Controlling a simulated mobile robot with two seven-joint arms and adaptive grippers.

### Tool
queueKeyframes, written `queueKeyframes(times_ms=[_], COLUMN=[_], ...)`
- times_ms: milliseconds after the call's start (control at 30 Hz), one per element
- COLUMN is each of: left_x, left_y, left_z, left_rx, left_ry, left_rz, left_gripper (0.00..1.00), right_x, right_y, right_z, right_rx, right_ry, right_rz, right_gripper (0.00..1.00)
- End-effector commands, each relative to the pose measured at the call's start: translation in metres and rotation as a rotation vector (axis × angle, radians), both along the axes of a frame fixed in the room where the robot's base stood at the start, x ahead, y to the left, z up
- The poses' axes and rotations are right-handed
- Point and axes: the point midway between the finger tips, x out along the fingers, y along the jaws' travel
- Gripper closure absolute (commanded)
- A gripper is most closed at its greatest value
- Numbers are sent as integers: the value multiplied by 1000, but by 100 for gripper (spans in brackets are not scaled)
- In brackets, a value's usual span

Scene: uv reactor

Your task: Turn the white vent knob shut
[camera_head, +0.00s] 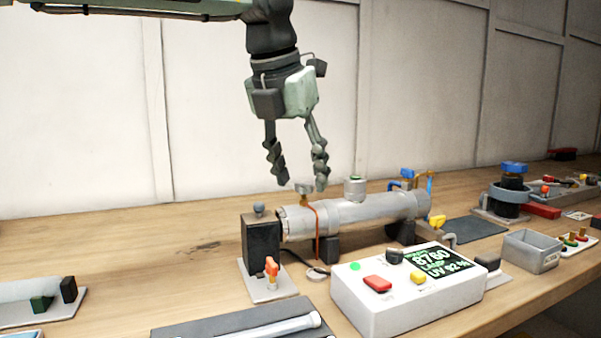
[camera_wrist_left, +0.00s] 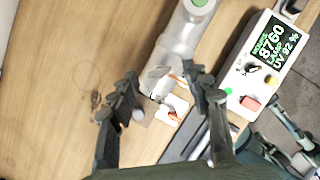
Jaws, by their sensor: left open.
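The pale vent knob (camera_head: 303,188) stands on a brass stem on top of the near left end of the grey reactor tube (camera_head: 375,208). My left gripper (camera_head: 296,182) points down with its fingers apart, just above and around the knob's level. The right finger is very close to the knob in the picture; contact cannot be told. In the left wrist view my left gripper (camera_wrist_left: 165,88) straddles the tube's end, and the knob is hard to make out there. Part of what looks like my right gripper (camera_wrist_left: 292,135) shows at the lower right of that view.
A black end block (camera_head: 262,240) with an orange-handled valve (camera_head: 271,268) stands at the tube's left end. A white control box (camera_head: 400,300) with a lit display is in front. A grey bin (camera_head: 532,250) stands to the right. Bare wood lies behind the tube.

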Motion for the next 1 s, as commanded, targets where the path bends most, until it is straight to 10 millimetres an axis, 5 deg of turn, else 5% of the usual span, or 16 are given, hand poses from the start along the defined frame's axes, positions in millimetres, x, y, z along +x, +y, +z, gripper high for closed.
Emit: queueKeyframes(times_ms=[333,700,1000], left_x=[1,2,2], left_y=[-1,-1,-1], left_z=[-5,-5,-5], left_rx=[0,-1,-4], left_ry=[0,0,2], left_rz=[-1,0,-33], left_gripper=[53,99,100], right_x=[0,0,0], right_y=[0,0,0], right_z=[-1,-1,0], right_rx=[0,0,1], right_ry=[0,0,0], right_rz=[-1,-1,-1], right_gripper=[60,60,60])
